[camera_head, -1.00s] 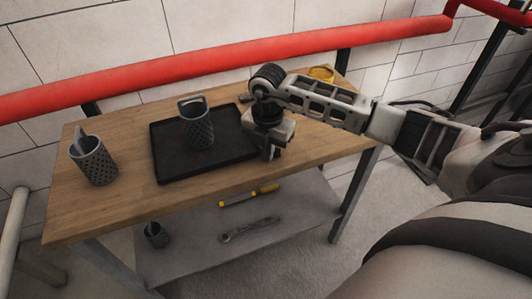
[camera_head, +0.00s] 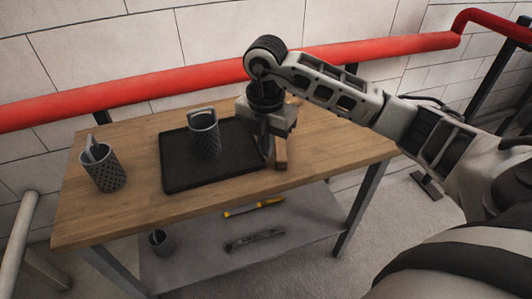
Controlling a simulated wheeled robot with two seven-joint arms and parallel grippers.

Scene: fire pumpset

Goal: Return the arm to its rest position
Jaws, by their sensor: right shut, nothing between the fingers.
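My right arm comes in from the right. Its gripper (camera_head: 277,162) points down over the right end of the wooden table (camera_head: 330,150), just right of the black tray. The fingers look closed, with nothing seen between them. A dark mesh cup with a handle (camera_head: 205,138) stands upright on the black tray (camera_head: 182,178). The gripper is apart from this cup. My left gripper is not in view.
Another mesh cup (camera_head: 103,170) with something in it stands at the table's left. The lower shelf (camera_head: 200,262) holds a small cup (camera_head: 160,242), a yellow-handled tool (camera_head: 253,208) and a wrench (camera_head: 254,241). A red pipe (camera_head: 150,83) runs along the wall behind.

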